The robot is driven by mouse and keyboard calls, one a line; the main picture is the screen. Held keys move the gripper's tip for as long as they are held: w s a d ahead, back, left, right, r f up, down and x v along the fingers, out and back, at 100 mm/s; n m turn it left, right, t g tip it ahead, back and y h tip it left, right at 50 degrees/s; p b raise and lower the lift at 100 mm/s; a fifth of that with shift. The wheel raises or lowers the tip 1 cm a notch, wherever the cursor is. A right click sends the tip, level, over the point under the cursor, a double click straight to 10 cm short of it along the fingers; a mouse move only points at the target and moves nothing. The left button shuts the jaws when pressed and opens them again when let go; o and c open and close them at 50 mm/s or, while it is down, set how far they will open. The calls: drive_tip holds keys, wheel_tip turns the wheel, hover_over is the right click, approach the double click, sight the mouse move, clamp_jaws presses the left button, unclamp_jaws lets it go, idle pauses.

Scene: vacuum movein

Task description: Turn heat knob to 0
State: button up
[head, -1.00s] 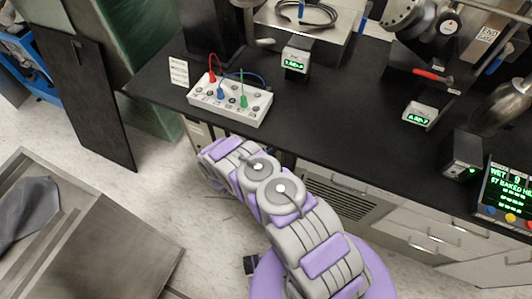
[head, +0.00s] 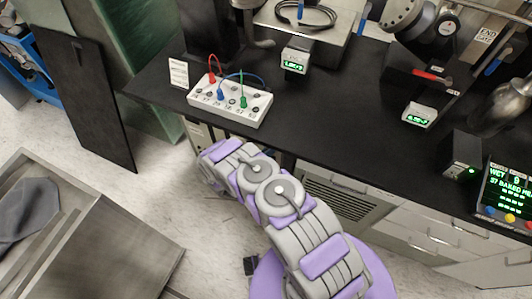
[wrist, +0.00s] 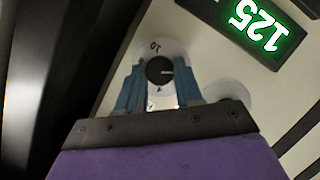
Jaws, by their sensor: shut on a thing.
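The heat knob (wrist: 160,70) shows in the wrist view as a dark round knob on a white dial. A 10 is printed on the dial above it, seen upside down or turned. A pale pointer line on the knob points to the right in the picture. My gripper (wrist: 161,84) has one blue finger on each side of the knob and is shut on it. The fingers hide parts of the dial's lower markings. In the head view, my arm reaches down beside the bench front, and neither the gripper nor the knob can be seen.
A green display (wrist: 264,22) reading 125 sits by the dial. A second white round dial (wrist: 230,90) is right of my fingers. In the head view, a black bench (head: 330,120) carries a white box with coloured leads (head: 230,100). A metal cart (head: 90,235) stands at left.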

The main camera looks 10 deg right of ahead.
drive_tip(key=shift+a+f+n+h, duration=0.2)
drive_tip(key=shift+n+h, duration=0.5)
drive_tip(key=shift+n, duration=0.5)
drive_tip(key=shift+w, duration=0.1)
drive_tip(key=o, duration=0.8)
drive_tip(key=shift+f, duration=0.1)
drive_tip(key=shift+o, duration=1.2)
drive_tip(key=p+v, duration=0.4)
drive_tip(key=v, duration=1.3)
drive_tip(key=shift+a+r, duration=0.2)
drive_tip(key=shift+a, duration=0.05)
drive_tip(key=shift+w, duration=0.1)
